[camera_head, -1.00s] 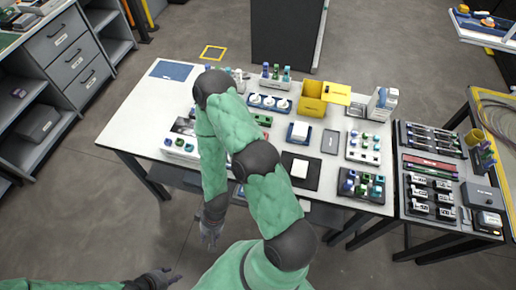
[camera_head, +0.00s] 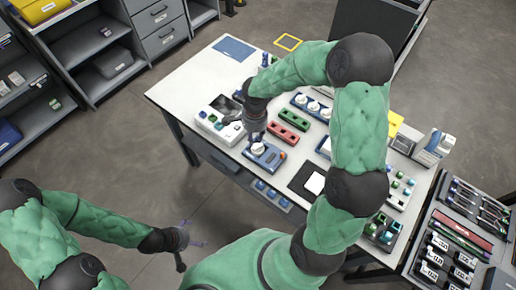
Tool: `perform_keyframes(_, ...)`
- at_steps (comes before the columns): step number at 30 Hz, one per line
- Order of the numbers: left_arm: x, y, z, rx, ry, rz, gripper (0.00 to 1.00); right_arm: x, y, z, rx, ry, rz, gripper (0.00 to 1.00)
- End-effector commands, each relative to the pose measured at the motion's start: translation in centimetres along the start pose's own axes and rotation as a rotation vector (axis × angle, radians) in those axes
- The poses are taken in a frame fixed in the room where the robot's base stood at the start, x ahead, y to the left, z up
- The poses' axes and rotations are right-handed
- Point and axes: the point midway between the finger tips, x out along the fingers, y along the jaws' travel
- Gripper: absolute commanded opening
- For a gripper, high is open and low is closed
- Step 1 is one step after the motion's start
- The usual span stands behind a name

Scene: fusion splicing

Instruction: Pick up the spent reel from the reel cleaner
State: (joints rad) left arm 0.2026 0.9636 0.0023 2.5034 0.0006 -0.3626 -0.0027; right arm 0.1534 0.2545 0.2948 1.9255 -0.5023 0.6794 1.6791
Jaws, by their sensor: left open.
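A blue device (camera_head: 272,160), which looks like the reel cleaner, sits near the front edge of the white table. A small white round piece (camera_head: 258,149) on it may be the spent reel. My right gripper (camera_head: 257,138) points down right above this white piece; whether its fingers touch or hold it is too small to tell. My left gripper (camera_head: 188,238) is open and empty, off the front of the table and low over the floor.
A blue tray with white round reels (camera_head: 312,106) stands farther back. Green (camera_head: 294,119) and red (camera_head: 283,134) blocks lie behind the cleaner. A white device (camera_head: 218,122) is at its left. A black mat (camera_head: 306,182) lies at its right. The table's left corner is mostly clear.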

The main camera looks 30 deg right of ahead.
Motion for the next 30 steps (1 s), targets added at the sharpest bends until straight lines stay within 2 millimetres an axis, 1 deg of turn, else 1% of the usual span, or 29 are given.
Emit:
perform_keyframes(1, 0.0, 0.0, 0.0, 0.0, 0.0, 0.0, 1.0, -0.8, -0.1, -0.6, 0.034, 0.016, -0.001, 0.36)
perform_keyframes(3, 0.0, 0.0, 0.0, 0.0, 0.0, 0.0, 1.0, -1.4, -0.1, -1.1, 0.069, 0.031, 0.003, 0.36)
perform_keyframes(5, 0.1, 0.0, 0.0, 0.0, 0.0, 0.0, 1.0, -1.4, -0.1, -1.4, 0.086, 0.038, 0.006, 0.36)
perform_keyframes(7, 0.2, -0.1, 0.0, 0.0, 0.0, 0.0, 1.0, -0.9, 0.0, -1.5, 0.092, 0.041, 0.008, 0.36)
perform_keyframes(11, 0.6, -0.2, 0.0, 0.0, 0.0, 0.0, 1.0, 0.8, 0.0, -1.6, 0.093, 0.039, 0.009, 0.36)
perform_keyframes(15, 1.0, -0.4, 0.0, 0.0, 0.0, 0.0, 1.0, 2.9, 0.0, -1.6, 0.091, 0.039, 0.009, 0.36)
perform_keyframes(22, 1.3, -0.5, 0.0, 0.0, 0.0, 0.0, 1.0, 4.8, -0.1, -1.9, 0.092, 0.038, 0.007, 0.36)
perform_keyframes(27, 1.9, -0.7, -0.1, 0.0, 0.0, 0.0, 1.0, 7.3, -0.2, -2.6, 0.091, 0.038, 0.008, 0.36)
perform_keyframes(30, 2.2, -0.8, -0.1, 0.0, 0.0, 0.0, 1.0, 8.4, -0.2, -2.6, 0.091, 0.038, 0.007, 0.36)
